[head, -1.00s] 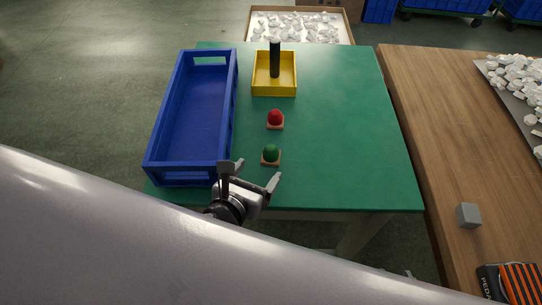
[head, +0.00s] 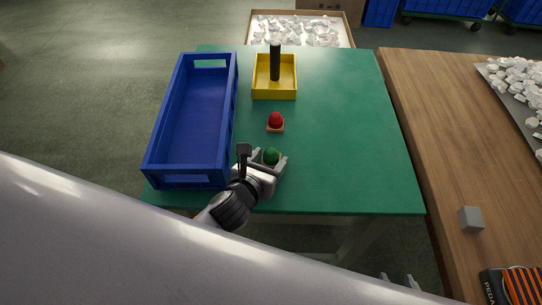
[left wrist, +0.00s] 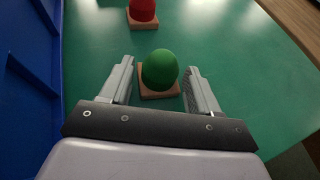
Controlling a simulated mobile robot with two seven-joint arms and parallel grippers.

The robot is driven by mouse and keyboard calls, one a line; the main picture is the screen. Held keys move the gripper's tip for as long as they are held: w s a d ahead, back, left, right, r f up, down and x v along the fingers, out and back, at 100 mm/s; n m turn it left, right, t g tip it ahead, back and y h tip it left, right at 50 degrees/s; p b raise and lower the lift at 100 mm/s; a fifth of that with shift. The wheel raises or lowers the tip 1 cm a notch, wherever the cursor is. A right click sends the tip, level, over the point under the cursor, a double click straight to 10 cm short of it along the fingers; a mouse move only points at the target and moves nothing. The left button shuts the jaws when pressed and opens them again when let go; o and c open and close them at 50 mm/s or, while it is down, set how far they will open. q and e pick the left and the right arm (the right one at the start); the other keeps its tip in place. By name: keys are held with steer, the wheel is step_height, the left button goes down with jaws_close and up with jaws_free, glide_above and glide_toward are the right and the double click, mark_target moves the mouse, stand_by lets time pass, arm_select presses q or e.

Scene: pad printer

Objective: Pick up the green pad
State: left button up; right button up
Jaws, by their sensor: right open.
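The green pad (head: 271,156) is a green dome on a small square wooden base, standing upright on the green table. It also shows in the left wrist view (left wrist: 160,69). My left gripper (head: 270,158) is open, with one finger on each side of the pad. In the left wrist view a gap shows between the pad and each finger (left wrist: 157,80). My right gripper (head: 402,281) shows only in part at the bottom of the head view, beyond my pale arm, open and away from the table top.
A red pad (head: 276,121) on a similar base stands just behind the green one. A blue crate (head: 232,125) is close on the left. A yellow tray (head: 258,95) with a dark upright cylinder (head: 275,62) stands farther back. The table's right side is clear.

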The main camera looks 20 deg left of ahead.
arm_select(q)
steer(key=c, duration=0.7)
